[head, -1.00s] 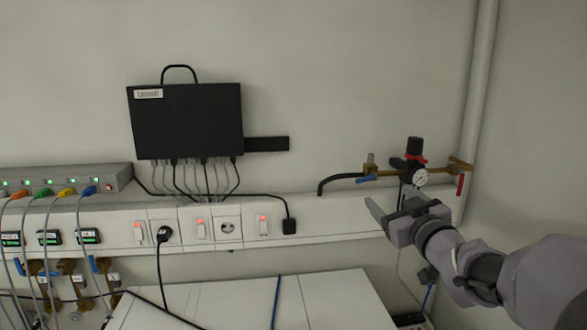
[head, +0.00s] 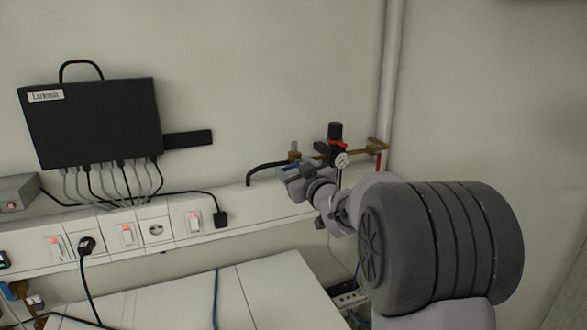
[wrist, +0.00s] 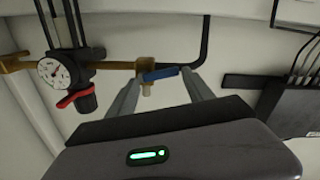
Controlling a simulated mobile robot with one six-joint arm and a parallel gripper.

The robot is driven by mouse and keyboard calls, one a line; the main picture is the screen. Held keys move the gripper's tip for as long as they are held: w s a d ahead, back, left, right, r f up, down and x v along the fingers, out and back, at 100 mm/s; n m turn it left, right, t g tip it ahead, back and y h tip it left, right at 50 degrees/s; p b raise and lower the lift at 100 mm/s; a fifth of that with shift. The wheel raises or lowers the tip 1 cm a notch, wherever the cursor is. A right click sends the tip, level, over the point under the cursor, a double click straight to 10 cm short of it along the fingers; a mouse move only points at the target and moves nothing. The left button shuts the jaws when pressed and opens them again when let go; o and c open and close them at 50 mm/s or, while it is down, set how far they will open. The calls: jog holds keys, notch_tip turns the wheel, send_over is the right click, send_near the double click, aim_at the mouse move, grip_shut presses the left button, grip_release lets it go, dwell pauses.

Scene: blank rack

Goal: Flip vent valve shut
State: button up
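A brass valve with a blue lever (wrist: 160,74) sits on the pipe run on the wall; I cannot read a label naming it as the vent valve. The lever lies roughly along the pipe. In the wrist view, my gripper (wrist: 160,88) is open, with one finger on each side of the lever and no clear contact. In the head view, my gripper (head: 287,173) is at the lever and partly hides it. A red lever (head: 378,160) shows at the right end of the same pipe run.
A pressure gauge (wrist: 54,72) and a regulator with a black knob (head: 335,131) and red ring stand beside the valve. A black hose (wrist: 205,45) leaves the pipe. A vertical pipe (head: 391,70) runs up the corner. A black box (head: 90,122) with cables hangs at left.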

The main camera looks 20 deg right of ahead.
jog(key=shift+f, duration=0.1)
jog(key=c, duration=0.6)
jog(key=shift+m+b, duration=0.4)
jog(key=shift+m, duration=0.3)
jog(key=shift+c, duration=0.2)
jog(key=shift+r+m, duration=0.4)
jog(key=shift+m, duration=0.4)
jog(key=o, duration=1.2)
jog(key=shift+a, duration=0.2)
jog(key=shift+d, duration=0.15)
